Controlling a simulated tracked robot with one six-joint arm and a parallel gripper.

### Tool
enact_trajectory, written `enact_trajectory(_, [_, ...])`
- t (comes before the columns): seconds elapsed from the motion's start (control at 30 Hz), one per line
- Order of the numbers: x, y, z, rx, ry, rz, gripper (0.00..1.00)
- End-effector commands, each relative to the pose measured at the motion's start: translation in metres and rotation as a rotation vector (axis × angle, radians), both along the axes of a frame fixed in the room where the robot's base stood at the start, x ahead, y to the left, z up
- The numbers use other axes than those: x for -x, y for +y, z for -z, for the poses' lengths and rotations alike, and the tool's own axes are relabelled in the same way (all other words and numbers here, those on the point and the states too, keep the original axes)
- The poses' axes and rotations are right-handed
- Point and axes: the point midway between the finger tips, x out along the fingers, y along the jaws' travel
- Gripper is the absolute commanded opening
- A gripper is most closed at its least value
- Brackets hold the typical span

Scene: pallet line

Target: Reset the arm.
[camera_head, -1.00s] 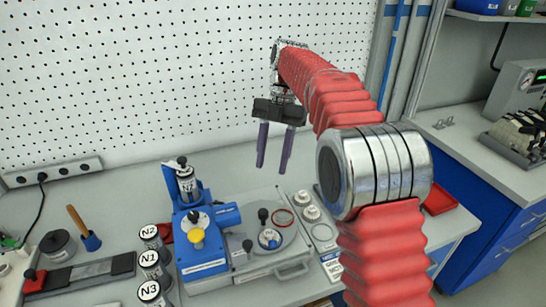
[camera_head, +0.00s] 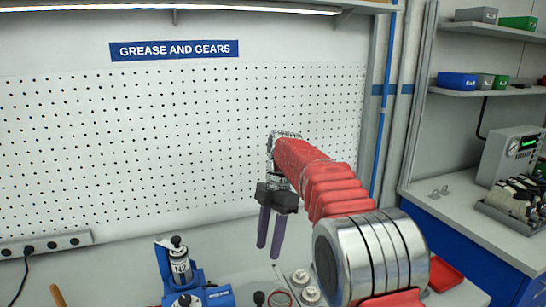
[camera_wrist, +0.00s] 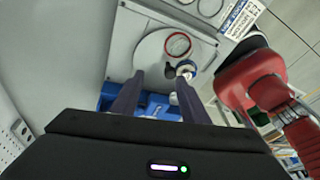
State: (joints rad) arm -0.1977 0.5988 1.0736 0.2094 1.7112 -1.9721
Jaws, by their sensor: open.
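My gripper (camera_head: 270,230) hangs from my red-sleeved arm in front of the white pegboard, with its two purple fingers pointing down. The fingers are apart, with nothing between them. In the wrist view, my gripper (camera_wrist: 157,92) is above a grey device with a round plate (camera_wrist: 160,62) and a red ring (camera_wrist: 178,44). A blue part (camera_wrist: 150,103) of the bench equipment shows behind the fingers.
A red tray (camera_head: 445,274) lies right of my arm. A blue cabinet (camera_head: 480,250) with instruments on top stands at the right.

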Motion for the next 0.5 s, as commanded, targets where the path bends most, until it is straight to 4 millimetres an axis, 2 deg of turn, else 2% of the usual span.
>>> enact_trajectory(0.03, [0.001, -0.001, 0.008, 0.021, 0.009, 0.063, 0.41])
enact_trajectory(0.2, [0.005, -0.007, 0.025, 0.098, 0.017, 0.305, 0.41])
enact_trajectory(0.5, [0.027, -0.027, 0.034, 0.201, 0.001, 0.746, 0.41])
